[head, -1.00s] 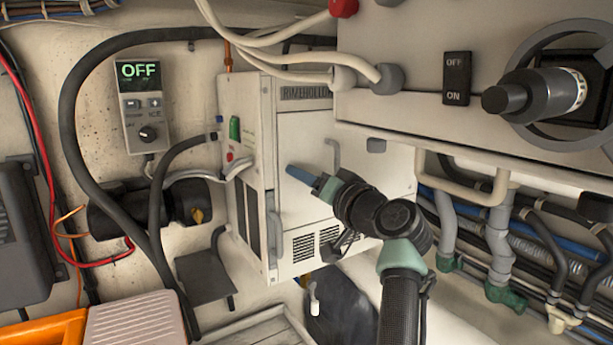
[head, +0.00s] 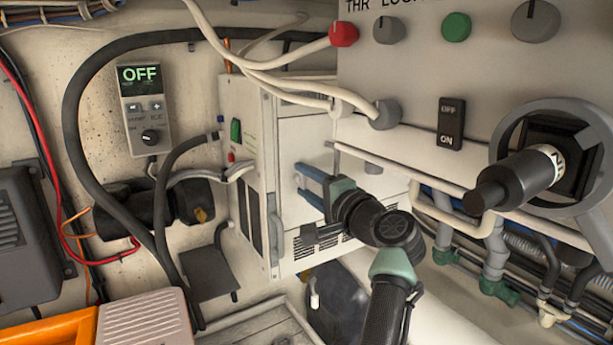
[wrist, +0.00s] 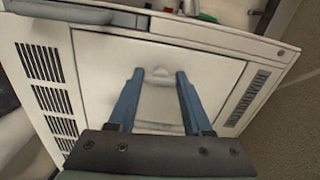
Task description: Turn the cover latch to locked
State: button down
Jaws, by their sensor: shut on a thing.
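The white cabinet's front cover (wrist: 98,65) fills the middle of the wrist view, and its face also shows in the head view (head: 310,140). A pale raised handle-like piece (wrist: 160,92), apparently the cover latch, stands out from the cover. My gripper (wrist: 160,72) has its two blue fingers on either side of this piece and is shut on it. In the head view my gripper (head: 297,180) reaches the cover from the right, and the held piece is hidden there. I see no marking that tells the latch's locked side.
A panel with an OFF/ON switch (head: 451,123), knobs and a large dark handle (head: 520,178) overhangs at the right. White cables (head: 260,62) cross above the cabinet. A grey pipe (head: 497,245) runs at lower right. A display reading OFF (head: 140,75) is on the left wall.

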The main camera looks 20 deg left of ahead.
jog(key=shift+m, duration=0.6)
jog(key=shift+c, duration=1.6)
grip_release()
jog(key=shift+s+d+f, duration=0.1)
jog(key=shift+s+d, duration=0.15)
jog(key=shift+d, duration=0.2)
jog(key=b+v, duration=0.4)
jog(key=v, duration=0.8)
jog(key=shift+b, duration=0.35)
jog(key=shift+s, duration=0.1)
